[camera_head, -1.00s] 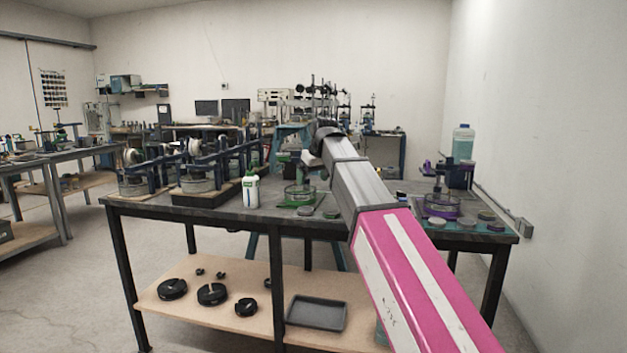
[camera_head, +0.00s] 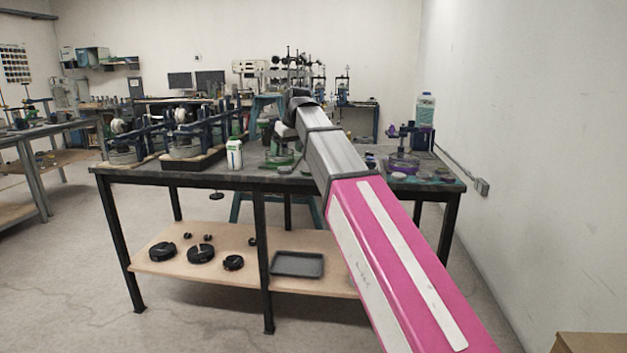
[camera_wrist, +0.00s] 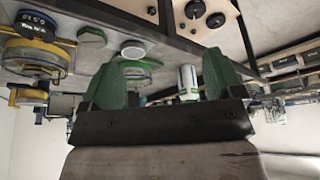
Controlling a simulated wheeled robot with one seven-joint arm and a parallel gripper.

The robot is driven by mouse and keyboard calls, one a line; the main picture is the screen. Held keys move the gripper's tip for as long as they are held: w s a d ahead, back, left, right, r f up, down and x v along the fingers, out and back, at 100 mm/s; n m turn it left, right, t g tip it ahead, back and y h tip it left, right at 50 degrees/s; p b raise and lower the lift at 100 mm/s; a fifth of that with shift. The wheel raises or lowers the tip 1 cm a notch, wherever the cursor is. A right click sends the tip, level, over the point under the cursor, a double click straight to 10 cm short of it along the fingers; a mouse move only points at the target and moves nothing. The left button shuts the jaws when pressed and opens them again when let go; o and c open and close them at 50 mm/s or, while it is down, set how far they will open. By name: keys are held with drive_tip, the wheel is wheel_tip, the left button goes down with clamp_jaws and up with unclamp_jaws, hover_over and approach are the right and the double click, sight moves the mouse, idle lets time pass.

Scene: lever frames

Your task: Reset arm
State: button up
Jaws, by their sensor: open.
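My arm, with a pink and white link (camera_head: 395,265) and a grey link (camera_head: 335,155), stretches forward over the workbench (camera_head: 215,178) in the head view. Its dark far end (camera_head: 300,100) is above the bench; my gripper's fingers cannot be made out there. In the wrist view my gripper (camera_wrist: 161,58) shows two green fingers set wide apart, open, with nothing between them. The wrist view is upside down, with the bench top and the lower shelf at the top of the picture.
A white bottle (camera_head: 235,154) and lever frames (camera_head: 190,138) stand on the bench. Its lower shelf holds black weights (camera_head: 201,254) and a grey tray (camera_head: 298,264). A wall (camera_head: 530,130) is at the right. A brown box (camera_head: 590,344) shows at bottom right. Floor at left is clear.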

drive_tip(key=s+d+f+m+g+h, duration=0.15)
drive_tip(key=d+f, duration=0.35)
drive_tip(key=f, duration=0.5)
drive_tip(key=s+d+f+m, duration=0.1)
drive_tip(key=s+d+f, duration=0.3)
drive_tip(key=f, duration=0.5)
drive_tip(key=s+d+f+m, duration=0.1)
drive_tip(key=d+f+m, duration=0.1)
drive_tip(key=d+f, duration=0.6)
drive_tip(key=s+d+f+m, duration=0.1)
drive_tip(key=s+d+f, duration=0.2)
drive_tip(key=s+f, duration=0.2)
drive_tip(key=s+d+f+g+h, duration=0.1)
drive_tip(key=s+d+f, duration=0.3)
drive_tip(key=f, duration=0.5)
drive_tip(key=s+d+f+m+g, duration=0.1)
drive_tip(key=s+d+f, duration=0.2)
drive_tip(key=s+f, duration=0.3)
drive_tip(key=shift+d+f+m, duration=0.2)
drive_tip(key=shift+f+m, duration=0.15)
drive_tip(key=shift+f, duration=0.15)
drive_tip(key=shift+s, duration=0.1)
